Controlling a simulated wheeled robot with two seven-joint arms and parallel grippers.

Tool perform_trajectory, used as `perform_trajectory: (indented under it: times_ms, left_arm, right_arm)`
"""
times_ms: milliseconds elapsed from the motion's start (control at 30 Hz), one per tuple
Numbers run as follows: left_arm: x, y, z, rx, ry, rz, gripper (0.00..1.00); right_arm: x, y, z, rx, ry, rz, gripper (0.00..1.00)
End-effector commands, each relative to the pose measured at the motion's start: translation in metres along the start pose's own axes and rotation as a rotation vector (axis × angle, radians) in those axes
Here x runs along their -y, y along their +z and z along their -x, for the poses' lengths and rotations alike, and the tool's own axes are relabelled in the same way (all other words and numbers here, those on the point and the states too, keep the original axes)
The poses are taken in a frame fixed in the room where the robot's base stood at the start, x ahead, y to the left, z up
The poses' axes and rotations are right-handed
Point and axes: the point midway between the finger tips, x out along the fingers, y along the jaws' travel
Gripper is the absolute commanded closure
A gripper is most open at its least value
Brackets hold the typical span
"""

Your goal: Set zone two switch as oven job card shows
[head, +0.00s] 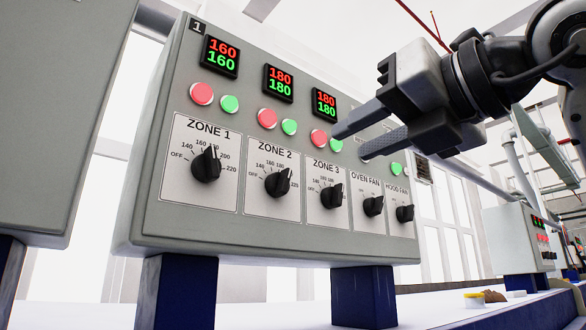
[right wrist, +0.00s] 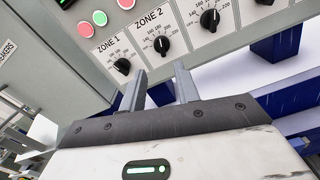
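The zone two switch (head: 278,183) is a black rotary knob on a white plate labelled ZONE 2. Its pointer leans up and right, towards the higher numbers; the exact mark is hard to read. The right wrist view also shows this knob (right wrist: 162,44). My right gripper (head: 350,142) is in front of the panel's right half, with its two fingers apart and nothing between them. In the right wrist view its fingers (right wrist: 160,82) are below the zone knobs, apart from them. No oven job card is visible. My left gripper is out of view.
The grey panel (head: 280,236) also holds a zone 1 knob (head: 206,165), a zone 3 knob (head: 332,196), an oven fan knob (head: 373,206) and a hood fan knob (head: 404,213). Red and green buttons sit above, under displays reading 160, 180 and 180. Blue posts (head: 363,297) support the panel.

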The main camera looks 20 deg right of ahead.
Motion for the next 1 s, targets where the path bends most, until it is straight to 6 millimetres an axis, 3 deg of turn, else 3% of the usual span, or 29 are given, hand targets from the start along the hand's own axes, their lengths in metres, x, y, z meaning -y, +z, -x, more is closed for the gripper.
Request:
perform_trajectory:
  times_ms: [200,500,700,1000]
  left_arm:
    - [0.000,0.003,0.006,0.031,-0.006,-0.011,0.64]
    - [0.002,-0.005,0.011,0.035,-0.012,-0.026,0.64]
    - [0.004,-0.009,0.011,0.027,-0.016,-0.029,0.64]
    - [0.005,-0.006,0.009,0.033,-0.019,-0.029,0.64]
  right_arm:
    - [0.000,0.001,-0.051,-0.007,-0.001,-0.001,0.68]
    - [-0.001,0.001,-0.108,-0.005,0.000,-0.001,0.68]
    - [0.001,0.000,-0.125,-0.003,-0.001,-0.002,0.68]
    - [0.000,-0.001,-0.128,-0.003,0.000,-0.001,0.68]
